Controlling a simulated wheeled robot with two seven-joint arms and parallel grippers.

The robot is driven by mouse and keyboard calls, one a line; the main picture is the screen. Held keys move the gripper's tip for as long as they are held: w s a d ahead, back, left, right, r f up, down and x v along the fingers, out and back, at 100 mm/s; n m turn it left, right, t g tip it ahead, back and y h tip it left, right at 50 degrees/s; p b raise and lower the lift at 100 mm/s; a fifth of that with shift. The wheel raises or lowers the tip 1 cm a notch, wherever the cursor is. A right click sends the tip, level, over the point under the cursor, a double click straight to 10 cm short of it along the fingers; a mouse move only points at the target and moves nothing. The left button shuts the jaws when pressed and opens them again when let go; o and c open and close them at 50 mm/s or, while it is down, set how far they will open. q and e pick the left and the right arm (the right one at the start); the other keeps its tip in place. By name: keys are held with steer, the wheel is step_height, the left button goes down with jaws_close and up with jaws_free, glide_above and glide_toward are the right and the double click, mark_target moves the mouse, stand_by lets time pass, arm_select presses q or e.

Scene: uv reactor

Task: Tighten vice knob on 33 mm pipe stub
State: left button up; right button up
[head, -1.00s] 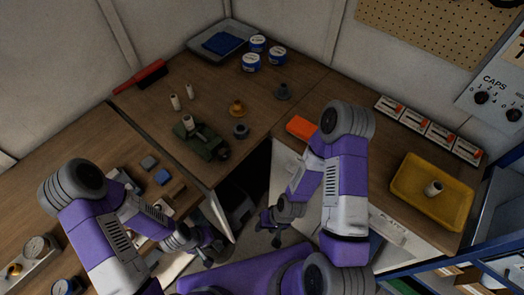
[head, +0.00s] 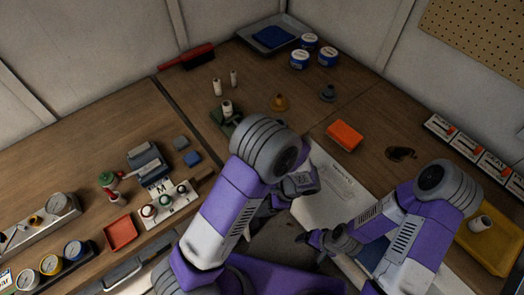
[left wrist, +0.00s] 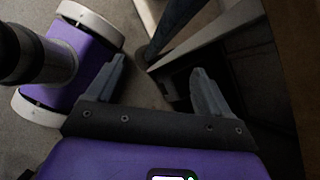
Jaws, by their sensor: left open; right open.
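The green vice (head: 219,118) sits on the wooden bench, mostly hidden behind my left arm. A pale pipe stub (head: 227,107) stands upright at it. The vice knob is hidden. Two more pale stubs stand behind the vice, a left one (head: 217,87) and a right one (head: 233,78). In the left wrist view my left gripper (left wrist: 158,68) is open and empty, over the floor beside dark furniture edges. My right gripper (head: 306,238) is open, low over the white panel, well away from the vice.
An orange block (head: 344,135), a brass part (head: 280,102) and a grey part (head: 327,93) lie right of the vice. A yellow tray (head: 490,249) holds another stub (head: 481,223). A valve panel (head: 160,190) and a red tray (head: 120,232) are at left.

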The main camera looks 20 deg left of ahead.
arm_select(q)
steer(key=w+d+r+m+t+y, duration=0.2)
steer(key=w+r+m+t+y, duration=0.55)
steer(key=r+m+t, duration=0.45)
steer(key=x, duration=0.7)
steer(key=shift+w, duration=0.55)
steer(key=c, duration=1)
steer(key=shift+r+m+p, duration=0.2)
steer(key=shift+m+p, duration=0.7)
steer(key=shift+p, duration=0.05)
steer(key=shift+f+m+p, duration=0.15)
steer(key=shift+m+p, duration=0.35)
steer(key=shift+m, duration=0.1)
